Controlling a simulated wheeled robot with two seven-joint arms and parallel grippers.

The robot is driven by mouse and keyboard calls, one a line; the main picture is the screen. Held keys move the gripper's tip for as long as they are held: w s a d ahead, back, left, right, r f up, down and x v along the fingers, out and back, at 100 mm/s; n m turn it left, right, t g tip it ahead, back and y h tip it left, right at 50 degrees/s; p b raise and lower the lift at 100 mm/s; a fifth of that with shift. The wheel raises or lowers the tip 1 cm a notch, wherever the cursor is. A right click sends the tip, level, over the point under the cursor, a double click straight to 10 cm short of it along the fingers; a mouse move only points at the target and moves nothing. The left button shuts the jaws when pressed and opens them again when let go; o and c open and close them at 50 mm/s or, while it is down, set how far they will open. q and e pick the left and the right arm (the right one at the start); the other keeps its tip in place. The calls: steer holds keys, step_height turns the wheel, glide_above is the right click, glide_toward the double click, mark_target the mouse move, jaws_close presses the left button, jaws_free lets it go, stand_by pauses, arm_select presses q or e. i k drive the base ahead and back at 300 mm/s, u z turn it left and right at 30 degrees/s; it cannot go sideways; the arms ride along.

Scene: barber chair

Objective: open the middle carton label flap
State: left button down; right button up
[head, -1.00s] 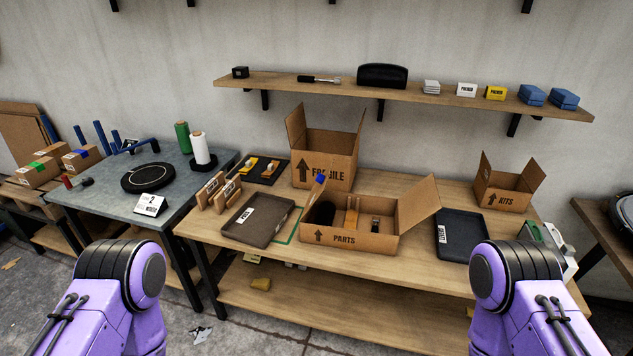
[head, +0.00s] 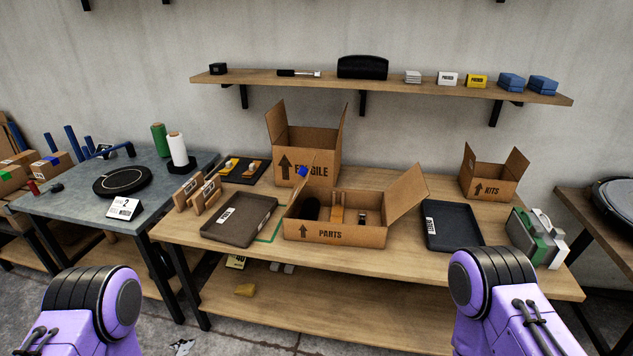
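Three open cartons stand on the wooden bench. The PARTS carton (head: 331,234) is at the front middle, with its side flaps spread out and several items inside, among them an orange-tan piece. I cannot tell which part is the label flap. Only purple and black parts of my arms show at the lower left and right; neither gripper is visible.
A brown tray (head: 240,218) lies left of the PARTS carton and a black tray (head: 452,227) lies right of it. Wooden holders (head: 197,192) stand at the bench's left. A grey table (head: 80,190) is further left. A shelf (head: 380,87) runs above the bench.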

mark_target(305, 173)
steer(key=u, duration=0.05)
steer(key=k, duration=0.5)
steer(key=z, duration=1.2)
steer(key=i, duration=1.5)
steer(key=u, duration=0.45)
